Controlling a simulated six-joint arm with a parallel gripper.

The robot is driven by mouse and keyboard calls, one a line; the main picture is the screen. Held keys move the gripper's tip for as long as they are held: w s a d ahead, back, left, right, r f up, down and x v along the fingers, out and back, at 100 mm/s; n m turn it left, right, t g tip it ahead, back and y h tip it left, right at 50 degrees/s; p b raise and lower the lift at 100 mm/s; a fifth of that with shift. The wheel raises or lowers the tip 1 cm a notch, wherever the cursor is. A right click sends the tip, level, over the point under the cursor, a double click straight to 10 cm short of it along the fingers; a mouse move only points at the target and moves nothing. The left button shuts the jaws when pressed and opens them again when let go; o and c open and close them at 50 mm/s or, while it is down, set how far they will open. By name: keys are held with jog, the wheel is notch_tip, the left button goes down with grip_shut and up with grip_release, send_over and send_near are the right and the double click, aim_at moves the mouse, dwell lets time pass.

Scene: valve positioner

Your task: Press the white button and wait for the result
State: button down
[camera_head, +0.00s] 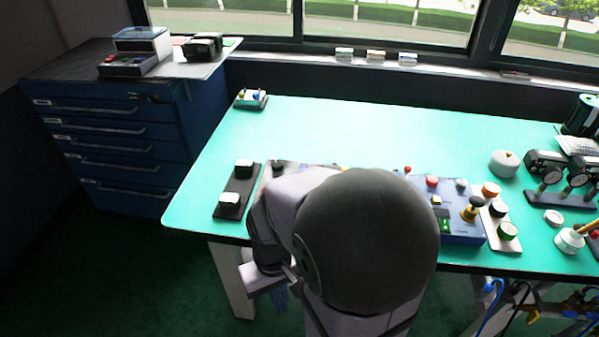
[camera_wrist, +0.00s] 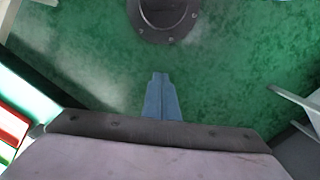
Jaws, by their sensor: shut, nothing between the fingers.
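A black plate (camera_head: 223,212) lies at the left front of the table and carries two buttons with pale tops. One white-topped button (camera_head: 229,199) is at its near end. The other pale-topped button (camera_head: 243,164) is at its far end. My gripper (camera_head: 280,296) is in front of the table's front edge, over the floor, right of and nearer than the plate, touching neither button. In the wrist view its blue fingers (camera_wrist: 160,76) are together and empty above the green floor. My arm hides part of the panels at the table's middle.
The turquoise table (camera_head: 330,130) has clear room at its back and left. A blue control box (camera_head: 462,225) with knobs and a panel with coloured buttons (camera_head: 497,215) stand right of my arm. Gauges (camera_head: 550,170) stand farther right. A blue drawer cabinet (camera_head: 120,150) is at the left.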

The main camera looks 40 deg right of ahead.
jog(key=s+d+r+m+g+p, duration=0.1)
jog(key=s+d+r+p, duration=0.1)
jog(key=d+r+p, duration=0.5)
jog(key=s+d+r+m+g+p, duration=0.1)
jog(key=s+d+r+m+p, duration=0.1)
jog(key=d+p, duration=0.75)
jog(key=w+d+n+t+h, duration=0.1)
jog(key=w+d+n+t, duration=0.1)
jog(key=w+d, duration=0.2)
jog(key=w+d+n+t+h+p, duration=0.1)
jog(key=w+d+n+t, duration=0.1)
jog(key=w, duration=0.5)
jog(key=w+d+n+t+h+p, duration=0.1)
jog(key=w+d+n+t, duration=0.1)
jog(key=w+d, duration=0.3)
jog(key=shift+w+d+n, duration=0.3)
jog(key=shift+w+n, duration=0.05)
jog(key=shift+n, duration=0.35)
jog(key=w+a+r+n+t+y, duration=0.1)
jog(key=w+a+r+n+t, duration=0.1)
jog(key=w, duration=0.3)
jog(key=w+a+r+n+t+y, duration=0.1)
jog(key=w+a+r+n+t, duration=0.1)
jog(key=w+r+n+t, duration=0.2)
jog(key=shift+w+a+r, duration=0.15)
jog(key=shift+w+a, duration=0.15)
jog(key=shift+w, duration=0.9)
